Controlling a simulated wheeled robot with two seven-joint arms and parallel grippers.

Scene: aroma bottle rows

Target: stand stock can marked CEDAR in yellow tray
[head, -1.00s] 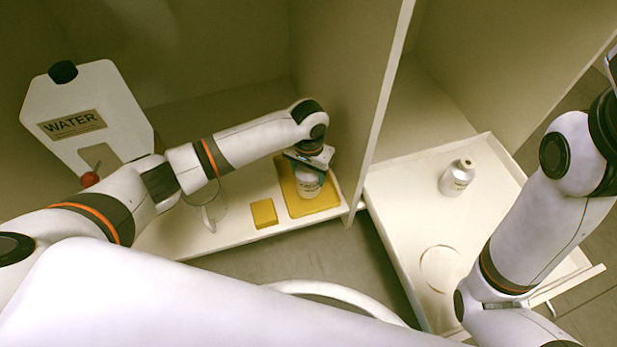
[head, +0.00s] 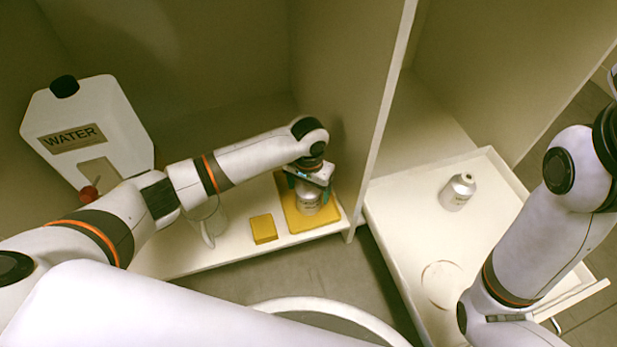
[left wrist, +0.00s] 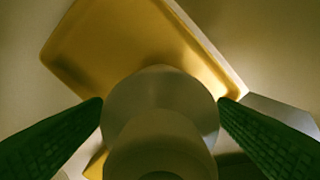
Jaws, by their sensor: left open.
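A silver stock can (head: 307,198) stands upright in the yellow tray (head: 330,222) on the left shelf; its label is too small to read. In the left wrist view the can (left wrist: 160,110) is seen from above, with the yellow tray (left wrist: 110,45) behind it. My left gripper (head: 308,178) is over the can's top, and its open fingers (left wrist: 160,112) lie on either side of it. My right arm is at the right, but its gripper is out of the picture.
Another silver can (head: 457,191) stands in the white pull-out tray (head: 400,235) on the right. A yellow block (head: 263,228) lies beside the yellow tray. A WATER container (head: 88,130) and a clear jug (head: 207,222) are at left. A divider wall (head: 378,120) separates the bays.

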